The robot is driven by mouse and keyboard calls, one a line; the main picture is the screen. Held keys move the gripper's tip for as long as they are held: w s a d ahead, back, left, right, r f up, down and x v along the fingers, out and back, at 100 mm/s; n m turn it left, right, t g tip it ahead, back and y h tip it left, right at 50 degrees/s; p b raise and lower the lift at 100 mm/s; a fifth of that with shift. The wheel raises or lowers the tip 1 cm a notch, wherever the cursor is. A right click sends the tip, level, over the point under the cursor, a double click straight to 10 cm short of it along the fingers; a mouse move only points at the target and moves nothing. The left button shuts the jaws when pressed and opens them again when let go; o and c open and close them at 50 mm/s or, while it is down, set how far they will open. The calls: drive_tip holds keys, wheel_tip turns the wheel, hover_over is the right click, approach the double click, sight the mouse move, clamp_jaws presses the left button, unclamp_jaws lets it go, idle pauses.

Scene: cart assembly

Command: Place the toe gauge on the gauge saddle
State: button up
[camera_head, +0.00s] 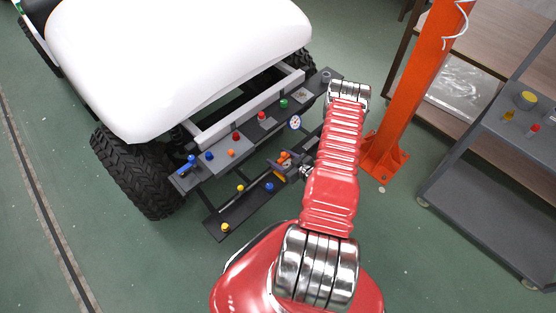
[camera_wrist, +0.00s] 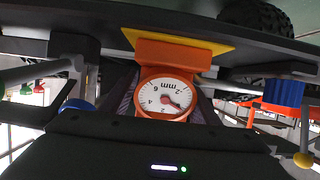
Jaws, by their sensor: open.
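The toe gauge appears to be the orange block with a round white dial marked mm (camera_wrist: 165,100), in the middle of the wrist view. In the head view its orange body (camera_head: 284,156) is small and partly hidden by my gripper. A yellow plate (camera_wrist: 212,45), perhaps the gauge saddle, lies against the gauge's orange block and a dark shelf edge. My gripper (camera_head: 290,168) is at the gauge. In the wrist view its dark fingers stand open on both sides of the dial; I cannot tell whether they touch it.
A dark two-level rack (camera_head: 225,222) with several coloured knobs stands before the white-topped cart (camera_head: 180,60). Another white dial (camera_head: 295,122) is on the rack's upper part. An orange post (camera_head: 405,90) stands close right of my arm. A grey trolley (camera_head: 490,180) is further right.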

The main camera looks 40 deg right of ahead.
drive_tip(key=shift+s+a+f, duration=0.1)
drive_tip(key=shift+a+f, duration=0.3)
drive_tip(key=shift+a, duration=0.15)
drive_tip(key=shift+r, duration=0.35)
drive_tip(key=v, duration=1.2)
drive_tip(key=shift+d+r, duration=0.35)
drive_tip(key=shift+r, duration=0.05)
